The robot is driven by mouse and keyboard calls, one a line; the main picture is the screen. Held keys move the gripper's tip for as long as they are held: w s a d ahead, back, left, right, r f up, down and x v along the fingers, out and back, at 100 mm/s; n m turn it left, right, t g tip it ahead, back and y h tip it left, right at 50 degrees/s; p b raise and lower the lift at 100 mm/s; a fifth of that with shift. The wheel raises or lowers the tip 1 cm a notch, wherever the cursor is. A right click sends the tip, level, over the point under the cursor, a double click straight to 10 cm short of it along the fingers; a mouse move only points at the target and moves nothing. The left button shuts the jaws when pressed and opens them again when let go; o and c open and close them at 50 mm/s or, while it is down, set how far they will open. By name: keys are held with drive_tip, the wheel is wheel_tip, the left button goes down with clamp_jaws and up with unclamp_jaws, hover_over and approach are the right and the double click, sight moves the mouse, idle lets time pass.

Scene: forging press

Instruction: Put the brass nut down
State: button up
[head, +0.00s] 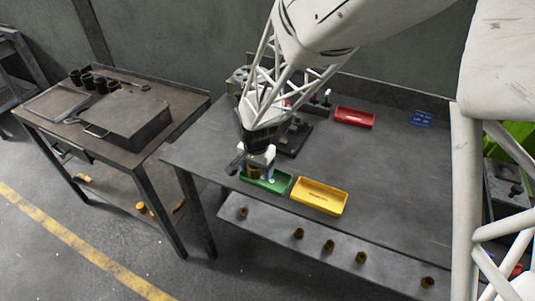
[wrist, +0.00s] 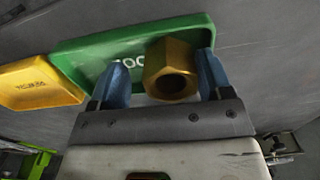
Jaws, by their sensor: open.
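The brass nut (wrist: 171,70) is a gold hexagonal nut with a round hole. In the wrist view it sits between the two blue fingers of my gripper (wrist: 158,77), with a clear gap to the left finger and closer to the right one. Behind it is the green tray (wrist: 130,40), with partly hidden white lettering. In the head view my gripper (head: 256,167) is low over the left part of the green tray (head: 284,184). The nut is mostly hidden there. I cannot tell for sure whether it rests on the tray floor.
A yellow tray (head: 319,196) stands right beside the green one. A red tray (head: 354,118) and a blue item (head: 421,118) are farther back. Several brass nuts stand on the lower front shelf (head: 273,230). The table's right side is clear.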

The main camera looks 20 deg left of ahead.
drive_tip(key=shift+r, duration=0.1)
wheel_tip(320, 180, up, 12)
idle(0.8)
drive_tip(key=shift+d+r, duration=0.1)
idle(0.6)
